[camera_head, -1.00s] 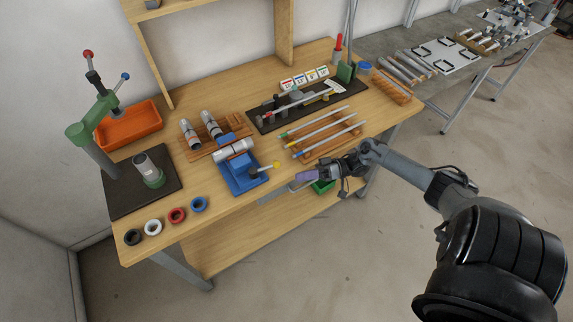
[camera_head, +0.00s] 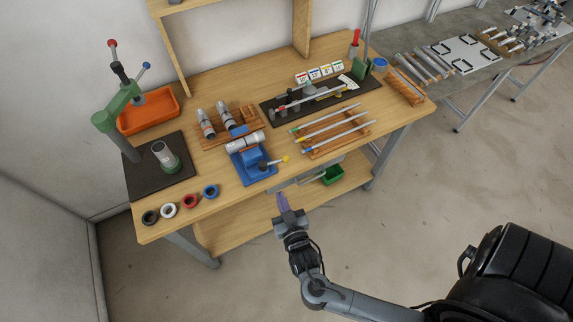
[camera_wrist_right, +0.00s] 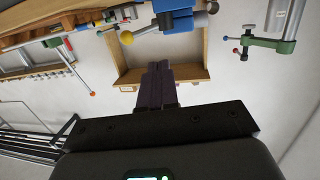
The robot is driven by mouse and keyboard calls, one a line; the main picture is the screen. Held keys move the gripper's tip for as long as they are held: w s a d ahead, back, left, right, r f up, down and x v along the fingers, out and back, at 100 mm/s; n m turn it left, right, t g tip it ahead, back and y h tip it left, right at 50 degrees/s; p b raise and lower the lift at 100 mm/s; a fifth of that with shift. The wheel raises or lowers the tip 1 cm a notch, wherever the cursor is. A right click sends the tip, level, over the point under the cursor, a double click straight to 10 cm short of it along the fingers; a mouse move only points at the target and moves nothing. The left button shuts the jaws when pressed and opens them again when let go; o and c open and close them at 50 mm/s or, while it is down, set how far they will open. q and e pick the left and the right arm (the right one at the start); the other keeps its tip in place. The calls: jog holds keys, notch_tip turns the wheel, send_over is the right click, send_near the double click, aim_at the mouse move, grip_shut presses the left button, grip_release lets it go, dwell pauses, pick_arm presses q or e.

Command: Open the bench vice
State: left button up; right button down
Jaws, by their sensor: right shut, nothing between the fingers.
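The blue bench vice (camera_head: 250,168) stands at the front edge of the wooden bench. A silver tube (camera_head: 244,142) lies across its back end; I cannot tell whether the jaws clamp it. The vice handle ends in a yellow knob (camera_head: 286,159) pointing right. My right gripper (camera_head: 281,200) is shut and empty, in front of the bench and apart from the knob. In the right wrist view the vice (camera_wrist_right: 175,14) and yellow knob (camera_wrist_right: 126,37) show at the top, beyond my purple-grey fingers (camera_wrist_right: 157,72). My left gripper is not in view.
Left of the vice are coloured rings (camera_head: 190,200) and a green press (camera_head: 120,112). Behind it is a wooden rack with tubes (camera_head: 215,133); rods on a wooden rack (camera_head: 330,132) lie to the right. A green bin (camera_head: 333,175) is below the bench top. The floor in front is open.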

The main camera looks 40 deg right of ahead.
jog(key=s+m+g+h, duration=0.1)
jog(key=s+g, duration=0.1)
send_near(274, 163)
jog(key=w+d+f, duration=0.1)
jog(key=w+d, duration=0.2)
jog(key=d, duration=0.1)
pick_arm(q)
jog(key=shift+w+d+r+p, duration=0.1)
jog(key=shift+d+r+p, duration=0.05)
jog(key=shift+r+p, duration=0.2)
pick_arm(e)
jog(key=shift+w+d+f+m+h, duration=0.15)
jog(key=shift+w+d, duration=0.05)
jog(key=shift+w, duration=0.25)
jog(key=shift+w+d+f+m+h, duration=0.15)
jog(key=shift+w+d, duration=0.05)
jog(key=shift+w, duration=0.25)
